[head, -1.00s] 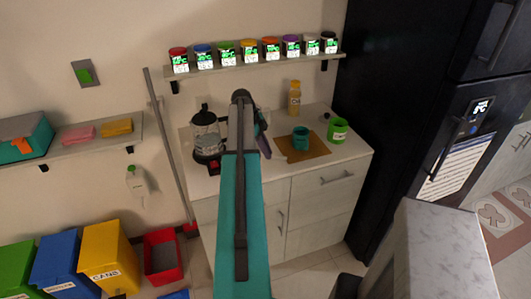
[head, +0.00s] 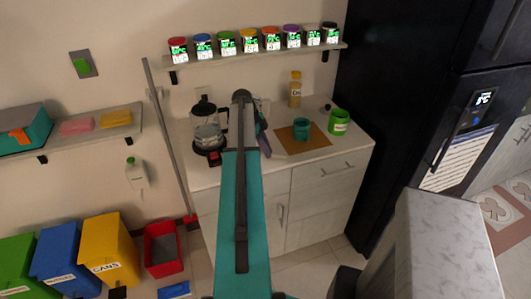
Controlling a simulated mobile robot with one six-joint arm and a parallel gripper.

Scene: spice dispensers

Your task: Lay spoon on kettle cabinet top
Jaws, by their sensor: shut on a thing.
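The kettle cabinet (head: 335,152) is pale, with a light top, and stands at mid-picture in the head view. A glass-and-black kettle (head: 208,137) stands at the left of its top. My teal and dark arm reaches over the cabinet front and covers the middle of the top. Part of my gripper (head: 263,138), dark and purplish, shows just right of the arm's far end, over the top. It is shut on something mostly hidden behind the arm. I cannot make out the spoon's shape, or whether it touches the top.
A brown mat (head: 303,145) with a teal cup (head: 287,126) lies right of my gripper. A green mug (head: 339,122) and a yellow bottle (head: 295,90) stand near the back. A spice shelf (head: 255,54) hangs above. A black fridge (head: 405,110) borders the right side.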

